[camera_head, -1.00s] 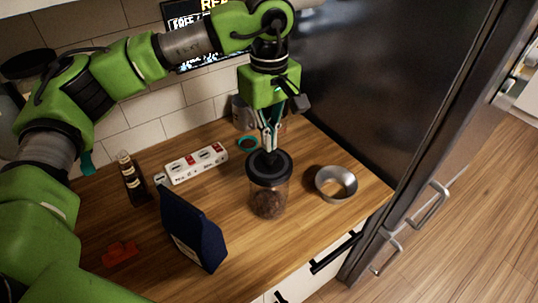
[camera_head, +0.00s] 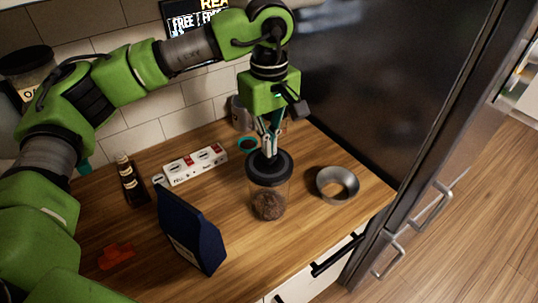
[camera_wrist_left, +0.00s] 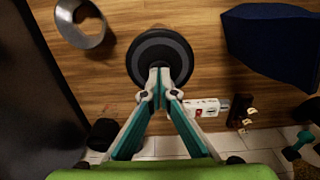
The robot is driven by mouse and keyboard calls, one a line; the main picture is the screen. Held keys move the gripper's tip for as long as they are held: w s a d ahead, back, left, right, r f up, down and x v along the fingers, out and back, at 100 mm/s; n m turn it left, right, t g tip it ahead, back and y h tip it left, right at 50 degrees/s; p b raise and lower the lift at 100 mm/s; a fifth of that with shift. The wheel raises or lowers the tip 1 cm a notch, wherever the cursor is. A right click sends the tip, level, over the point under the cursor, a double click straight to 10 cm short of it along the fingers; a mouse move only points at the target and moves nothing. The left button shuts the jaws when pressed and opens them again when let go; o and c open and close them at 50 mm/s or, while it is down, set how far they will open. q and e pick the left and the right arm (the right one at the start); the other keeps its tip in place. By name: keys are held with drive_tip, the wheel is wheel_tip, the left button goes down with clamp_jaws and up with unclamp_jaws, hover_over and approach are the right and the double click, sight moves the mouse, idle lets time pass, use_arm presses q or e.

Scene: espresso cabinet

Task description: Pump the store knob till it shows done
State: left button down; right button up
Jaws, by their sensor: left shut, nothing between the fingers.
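A clear jar (camera_head: 268,203) with dark brown contents stands upright on the wooden counter. Its round black lid (camera_head: 269,167) is on, and it also shows in the left wrist view (camera_wrist_left: 160,38). My left gripper (camera_head: 268,155) is shut and empty, pointing down at the middle of the lid. In the left wrist view its fingertips (camera_wrist_left: 160,70) overlap the lid; whether they touch the knob cannot be told, since the fingers hide the lid's centre. No done mark can be made out on the jar. My right gripper is not in view.
A metal ring (camera_head: 337,184) lies right of the jar. A white power strip (camera_head: 195,164) and a dark bottle (camera_head: 131,180) are behind. A dark fridge (camera_head: 385,80) bounds the right.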

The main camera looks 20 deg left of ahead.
use_arm(q)
drive_tip(key=shift+f, duration=0.3)
drive_tip(key=shift+r, duration=0.15)
drive_tip(key=shift+r+p, duration=1.7)
drive_tip(key=shift+r, duration=1.65)
drive_tip(key=shift+f+b, duration=2)
drive_tip(key=shift+b, duration=0.6)
